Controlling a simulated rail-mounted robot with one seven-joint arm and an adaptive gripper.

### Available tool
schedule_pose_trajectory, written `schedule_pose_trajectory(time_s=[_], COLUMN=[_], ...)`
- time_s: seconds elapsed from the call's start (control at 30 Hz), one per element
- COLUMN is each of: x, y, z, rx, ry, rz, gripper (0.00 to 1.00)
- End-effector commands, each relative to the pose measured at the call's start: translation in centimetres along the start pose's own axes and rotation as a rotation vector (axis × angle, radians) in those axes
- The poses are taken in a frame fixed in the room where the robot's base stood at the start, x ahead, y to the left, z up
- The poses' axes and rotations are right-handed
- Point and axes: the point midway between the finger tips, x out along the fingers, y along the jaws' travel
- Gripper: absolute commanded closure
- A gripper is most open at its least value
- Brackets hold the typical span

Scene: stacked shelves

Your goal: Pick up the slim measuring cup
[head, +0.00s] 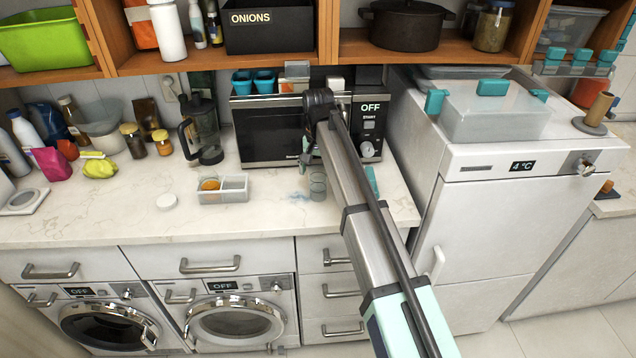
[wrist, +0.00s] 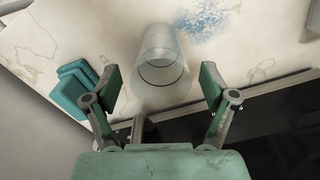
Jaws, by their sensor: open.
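The slim measuring cup is a clear, greyish tube (head: 317,187) standing on the marble counter, below the microwave. In the wrist view the cup (wrist: 160,62) shows upper centre, its dark round rim facing the camera. My gripper is open and empty in the wrist view (wrist: 158,78). Its two green-padded fingers are spread apart on the left and right of the cup's rim, with gaps on both sides. I cannot tell how far above the rim they are.
A teal item (head: 372,182) lies on the counter right of the cup, and a blue speckled patch (head: 298,196) lies to its left. A divided tray (head: 222,190) stands further left. The microwave (head: 268,130) is close behind. The counter's front is clear.

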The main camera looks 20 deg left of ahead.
Motion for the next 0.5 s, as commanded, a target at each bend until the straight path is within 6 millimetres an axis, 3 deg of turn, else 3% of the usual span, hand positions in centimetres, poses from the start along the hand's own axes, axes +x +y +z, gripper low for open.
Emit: schedule_pose_trajectory(time_s=[0.27,0.5], x=[3.1,3.6], y=[0.0,-0.1], z=[-0.2,-0.2], rx=[0.0,0.0], ry=[-0.001,0.001], rz=[0.001,0.0], gripper=[0.16,0.16])
